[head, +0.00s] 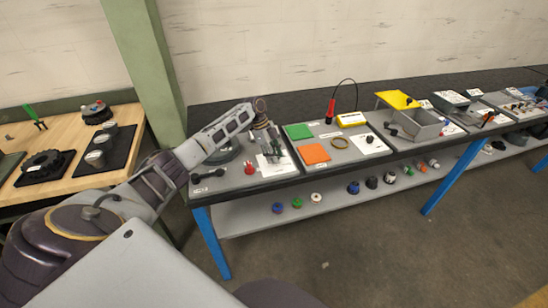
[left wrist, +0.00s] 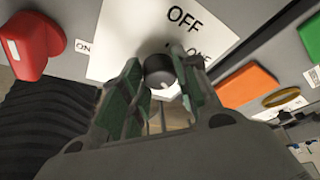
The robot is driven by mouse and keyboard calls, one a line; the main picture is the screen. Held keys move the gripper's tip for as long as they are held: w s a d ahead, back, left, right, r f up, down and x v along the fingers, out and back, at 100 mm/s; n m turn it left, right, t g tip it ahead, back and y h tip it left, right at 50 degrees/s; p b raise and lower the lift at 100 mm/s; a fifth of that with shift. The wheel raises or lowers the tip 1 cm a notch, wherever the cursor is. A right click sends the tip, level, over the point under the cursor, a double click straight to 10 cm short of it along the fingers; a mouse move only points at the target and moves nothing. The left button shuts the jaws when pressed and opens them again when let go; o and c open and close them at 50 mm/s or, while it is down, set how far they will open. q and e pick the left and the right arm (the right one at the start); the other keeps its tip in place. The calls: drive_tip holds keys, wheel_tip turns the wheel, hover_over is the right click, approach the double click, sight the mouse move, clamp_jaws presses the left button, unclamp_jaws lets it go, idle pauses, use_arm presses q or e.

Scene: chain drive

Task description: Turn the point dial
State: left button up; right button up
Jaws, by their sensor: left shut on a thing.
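The point dial is a dark round knob (left wrist: 158,70) with a grey face, on a white plate (left wrist: 120,25) lettered "OFF" and a partly covered second label. My left gripper (head: 272,148) reaches down over the left end of the blue-legged bench. In the left wrist view its green-padded fingers (left wrist: 158,82) stand on either side of the knob, shut on it. In the head view the fingers hide the knob, and part of the white plate (head: 274,168) shows below them. The dial's pointer mark cannot be made out. My right gripper is out of view.
A red switch (left wrist: 25,45) sits left of the plate, marked "ON". Green (head: 298,131) and orange (head: 314,153) squares lie to the right. A red-handled probe (head: 330,110) stands behind them.

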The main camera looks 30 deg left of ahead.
use_arm(q)
drive_tip(key=shift+m, duration=0.3)
drive_tip(key=o, duration=1)
drive_tip(key=shift+r, duration=0.1)
drive_tip(key=v, duration=1.1)
drive_tip(key=shift+a+r, duration=0.15)
drive_tip(key=shift+r, duration=0.25)
drive_tip(key=shift+w, duration=0.15)
